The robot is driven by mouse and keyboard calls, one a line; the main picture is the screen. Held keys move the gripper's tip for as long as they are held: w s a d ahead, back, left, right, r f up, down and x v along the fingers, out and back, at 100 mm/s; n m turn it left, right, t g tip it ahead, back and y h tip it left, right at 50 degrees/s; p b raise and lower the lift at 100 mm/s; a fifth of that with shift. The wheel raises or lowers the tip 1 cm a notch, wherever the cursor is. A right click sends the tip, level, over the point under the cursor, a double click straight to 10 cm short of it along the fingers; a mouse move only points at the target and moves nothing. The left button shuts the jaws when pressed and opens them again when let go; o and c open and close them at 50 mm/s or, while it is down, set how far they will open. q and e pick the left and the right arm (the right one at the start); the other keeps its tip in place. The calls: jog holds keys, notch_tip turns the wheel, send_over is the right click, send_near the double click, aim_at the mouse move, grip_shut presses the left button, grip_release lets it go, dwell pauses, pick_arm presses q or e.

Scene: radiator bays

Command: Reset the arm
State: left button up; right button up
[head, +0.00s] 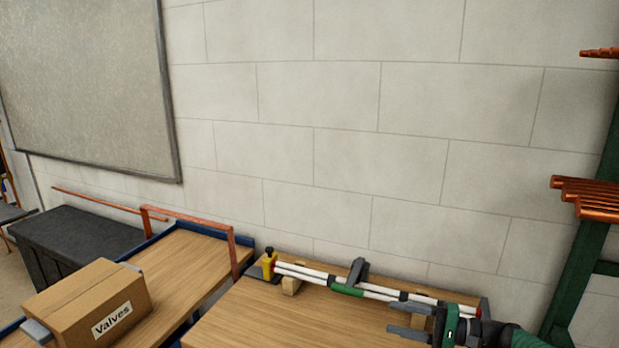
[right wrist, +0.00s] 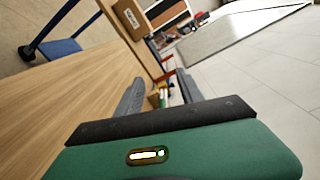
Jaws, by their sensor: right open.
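My right gripper (head: 408,320) reaches in from the lower right of the head view, over the right part of a wooden bench (head: 290,318). Its two grey fingers are apart with nothing between them; they also show spread in the right wrist view (right wrist: 160,98). The green and black arm behind it is mine. My left gripper is in neither view.
White pipes with a green section (head: 347,289) lie along the bench's back edge, near my right gripper. A yellow valve-like part (head: 268,264) stands at their left end. A "Valves" box (head: 90,305) sits farther left. Copper pipes (head: 590,197) stick out at right. The bench's front is clear.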

jog(key=s+a+f+n+g+h, duration=0.3)
jog(key=s+a+f+g+h, duration=0.35)
jog(key=s+a+f, duration=0.4)
jog(key=s+d+f+n+t+h, duration=0.15)
jog(key=s+d+h, duration=0.3)
jog(key=s, duration=0.45)
jog(key=s+d+f+n+t+h, duration=0.1)
jog(key=s+d+f+n+h, duration=0.25)
jog(key=s, duration=0.65)
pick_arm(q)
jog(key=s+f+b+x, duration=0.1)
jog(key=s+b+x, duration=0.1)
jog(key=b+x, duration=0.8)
pick_arm(e)
notch_tip(320, 180, down, 9)
jog(key=h, duration=0.2)
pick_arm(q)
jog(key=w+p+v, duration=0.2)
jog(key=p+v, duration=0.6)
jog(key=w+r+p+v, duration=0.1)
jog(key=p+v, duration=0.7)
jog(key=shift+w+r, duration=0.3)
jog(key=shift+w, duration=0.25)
pick_arm(e)
jog(key=w+v, duration=0.2)
jog(key=v, duration=0.6)
jog(key=w+r+v, duration=0.1)
jog(key=v, duration=0.7)
jog(key=shift+d+r, duration=0.25)
jog(key=shift+d, duration=0.1)
